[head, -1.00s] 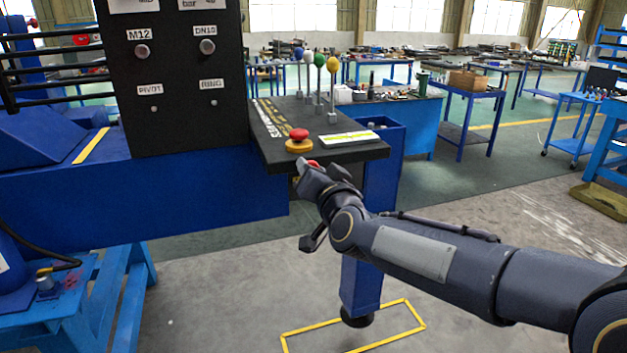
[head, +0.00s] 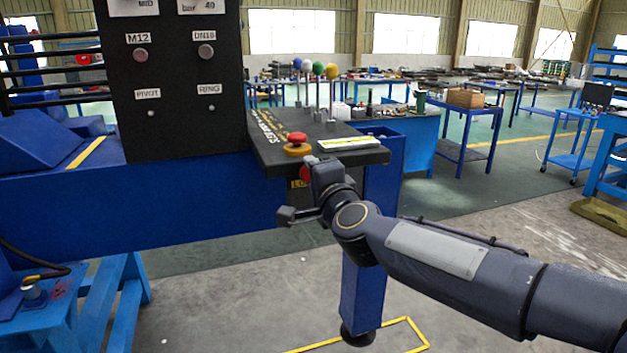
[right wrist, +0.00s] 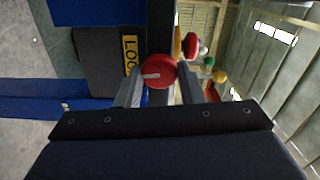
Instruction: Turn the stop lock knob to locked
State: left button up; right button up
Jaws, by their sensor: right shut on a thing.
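The stop lock knob (right wrist: 160,71) is a round red knob with a white pointer line. It is on the front edge of the dark control shelf (head: 350,158). In the right wrist view its pointer runs toward the picture's left. A yellow label (right wrist: 130,53) with partly visible letters "LOC" is beside it, and the label also shows in the head view (head: 298,184). My right gripper (right wrist: 160,88) is shut on the knob, one finger on each side. In the head view my right gripper (head: 318,185) hides most of the knob. My left gripper is not in view.
A red mushroom button on a yellow base (head: 297,146) stands on the shelf just above the knob. Several levers with coloured balls (head: 318,60) rise behind it. A black panel (head: 180,85) stands to the left.

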jog(key=shift+f+m, duration=0.1)
jog(key=shift+m, duration=0.5)
jog(key=o, duration=0.9)
jog(key=shift+o, duration=0.2)
jog(key=v, duration=0.7)
jog(key=shift+s, duration=0.35)
jog(key=shift+d, duration=0.1)
